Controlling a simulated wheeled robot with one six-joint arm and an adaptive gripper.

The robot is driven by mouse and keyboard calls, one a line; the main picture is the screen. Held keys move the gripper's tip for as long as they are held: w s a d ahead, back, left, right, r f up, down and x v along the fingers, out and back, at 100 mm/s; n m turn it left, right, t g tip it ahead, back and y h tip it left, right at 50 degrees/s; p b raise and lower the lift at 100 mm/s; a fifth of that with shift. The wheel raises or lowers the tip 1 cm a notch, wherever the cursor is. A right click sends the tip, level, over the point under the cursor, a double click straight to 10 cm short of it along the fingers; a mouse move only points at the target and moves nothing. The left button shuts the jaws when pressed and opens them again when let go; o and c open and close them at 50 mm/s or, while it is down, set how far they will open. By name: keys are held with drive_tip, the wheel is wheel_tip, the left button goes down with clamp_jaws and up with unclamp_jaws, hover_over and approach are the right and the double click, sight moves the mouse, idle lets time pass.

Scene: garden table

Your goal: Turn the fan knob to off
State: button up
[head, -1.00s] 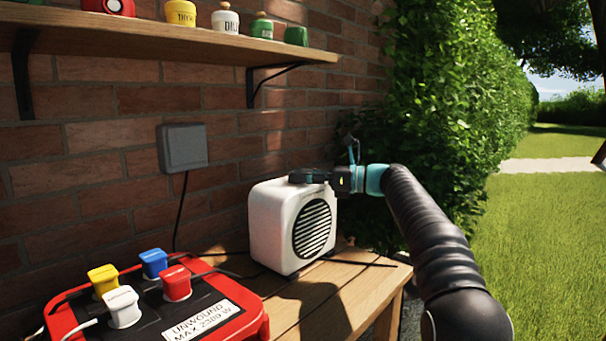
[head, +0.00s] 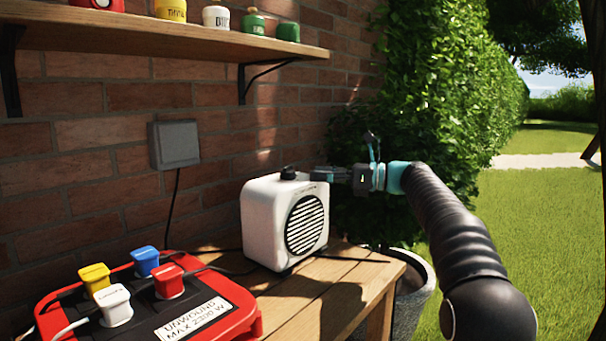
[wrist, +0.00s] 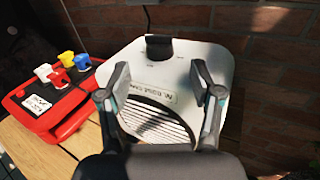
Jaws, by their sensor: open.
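The white fan (head: 262,222) stands upright on the wooden table, its round dark grille facing front right. Its black knob (head: 289,173) sits on the top face. In the wrist view the knob (wrist: 159,47) is near the back of the fan's top, with small marks beside it that are too small to read. My gripper (head: 314,173) is at the right of the knob, level with the fan's top. In the wrist view my gripper (wrist: 166,85) is open, its two fingers apart and empty. The knob lies beyond the fingertips and shows clear of them.
A red power block (head: 215,316) with yellow, blue, white and red plugs stands at front left. A shelf (head: 190,52) with several small pots hangs above. A grey wall box (head: 174,145) is on the brick wall.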

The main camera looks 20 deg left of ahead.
drive_tip(key=shift+w+d, duration=0.2)
drive_tip(key=shift+d, duration=2.55)
